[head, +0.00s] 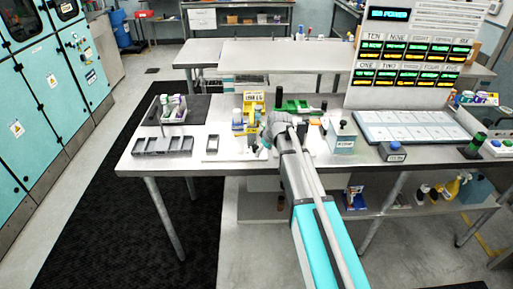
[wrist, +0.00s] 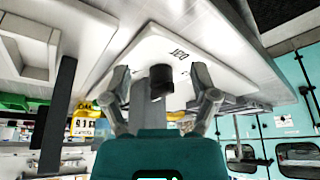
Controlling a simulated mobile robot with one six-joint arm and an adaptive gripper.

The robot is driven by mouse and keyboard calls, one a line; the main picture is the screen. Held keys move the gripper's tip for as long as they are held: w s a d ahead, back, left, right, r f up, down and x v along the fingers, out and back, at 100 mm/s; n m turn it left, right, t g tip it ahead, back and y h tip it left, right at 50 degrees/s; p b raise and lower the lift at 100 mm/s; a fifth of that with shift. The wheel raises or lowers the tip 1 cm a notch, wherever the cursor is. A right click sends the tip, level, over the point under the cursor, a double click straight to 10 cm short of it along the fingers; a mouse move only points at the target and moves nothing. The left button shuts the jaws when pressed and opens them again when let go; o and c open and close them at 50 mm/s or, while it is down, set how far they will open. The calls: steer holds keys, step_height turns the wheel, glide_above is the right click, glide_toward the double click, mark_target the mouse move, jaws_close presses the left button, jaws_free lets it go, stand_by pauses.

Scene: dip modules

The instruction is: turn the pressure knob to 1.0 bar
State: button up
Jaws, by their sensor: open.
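My gripper (head: 272,128) is over the middle of the table in the head view, seen from behind along my arm. In the wrist view my gripper (wrist: 161,74) is open, with one finger on each side of a short black knob (wrist: 161,82). The knob stands out from a white plate (wrist: 205,62) with dark lettering too small to read surely. Gaps show between the knob and both fingers. No pointer or pressure reading can be made out. In the head view my gripper and arm hide the knob.
A yellow holder (head: 254,103) and a green part (head: 292,105) stand behind my gripper. A grey box (head: 342,138) stands to the right, near a white tray (head: 411,126) and a display board (head: 410,60). Grey trays (head: 162,145) lie left. The table's front edge is close below.

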mark_target(257, 146)
steer(key=w+a, duration=0.2)
steer(key=w, duration=0.1)
steer(key=shift+w+a, duration=0.15)
steer(key=shift+a, duration=0.2)
steer(key=shift+a+f+b, duration=0.15)
steer(key=shift+f+b, duration=0.4)
steer(key=shift+c, duration=0.2)
jaws_close()
